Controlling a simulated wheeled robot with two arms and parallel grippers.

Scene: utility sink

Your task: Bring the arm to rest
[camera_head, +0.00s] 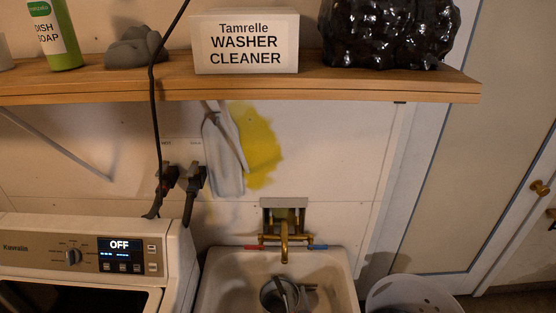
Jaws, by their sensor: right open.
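I can make out neither of my grippers and no arm of mine clearly in the head view. A grey metal pot-like thing (271,294) with pale, rod-like pieces in it is in the sink (213,284), cut off by the bottom edge. I cannot tell what these pieces are. The brass faucet (284,242) is on the wall above the sink.
A wooden shelf (380,88) holds a washer cleaner box (245,42), green dish soap (55,35), a grey cloth (135,48) and a black bag (388,30). A washer (85,265) stands left, a white basket (415,292) right. A black cord (153,110) hangs down.

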